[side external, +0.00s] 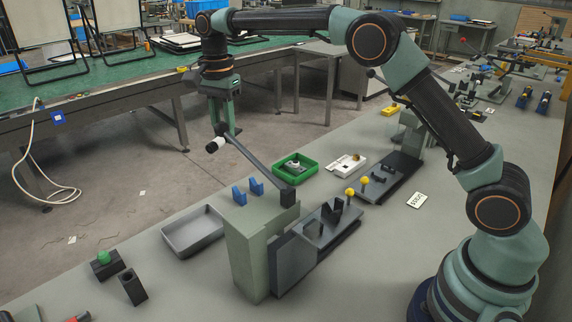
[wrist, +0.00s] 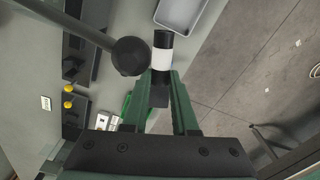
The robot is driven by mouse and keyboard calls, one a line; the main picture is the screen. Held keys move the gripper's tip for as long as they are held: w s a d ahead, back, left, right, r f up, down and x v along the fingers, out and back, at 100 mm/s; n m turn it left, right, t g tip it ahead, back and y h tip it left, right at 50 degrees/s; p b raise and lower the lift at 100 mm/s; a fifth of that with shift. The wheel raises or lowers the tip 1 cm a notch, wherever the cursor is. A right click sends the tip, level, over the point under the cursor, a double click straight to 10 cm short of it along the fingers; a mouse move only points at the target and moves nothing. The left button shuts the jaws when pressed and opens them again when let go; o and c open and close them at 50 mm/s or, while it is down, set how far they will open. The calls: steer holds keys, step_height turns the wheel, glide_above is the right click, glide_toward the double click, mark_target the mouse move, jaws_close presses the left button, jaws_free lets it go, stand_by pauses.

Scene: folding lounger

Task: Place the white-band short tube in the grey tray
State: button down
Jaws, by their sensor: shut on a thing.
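The white-band short tube (side external: 220,142) is black with a white band and is held well above the bench. My gripper (side external: 217,124) is shut on it. In the wrist view, the tube (wrist: 162,58) sticks out past my fingertips (wrist: 162,80), its black end pointing away from me. The grey tray (side external: 193,233) is shallow, rectangular and empty in the side view, on the bench below the tube. Part of the tray (wrist: 181,12) shows at the top of the wrist view, beyond the tube.
A dark lever (side external: 258,166) rises from a block to a round knob (wrist: 130,56) close beside the tube. A green tray (side external: 295,166) lies behind. Black holders (side external: 130,285) stand left of the grey tray.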

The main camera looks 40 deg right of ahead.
steer(key=w+a+m, duration=0.2)
steer(key=a+m, duration=0.1)
steer(key=m, duration=0.5)
glide_above(198, 232)
steer(key=f, duration=0.1)
step_height(198, 232, down, 20)
steer(key=shift+r, duration=0.1)
stand_by(0.3)
steer(key=c, duration=0.7)
jaws_free()
steer(key=shift+f, duration=0.2)
step_height(198, 232, up, 12)
steer(key=shift+r, duration=0.15)
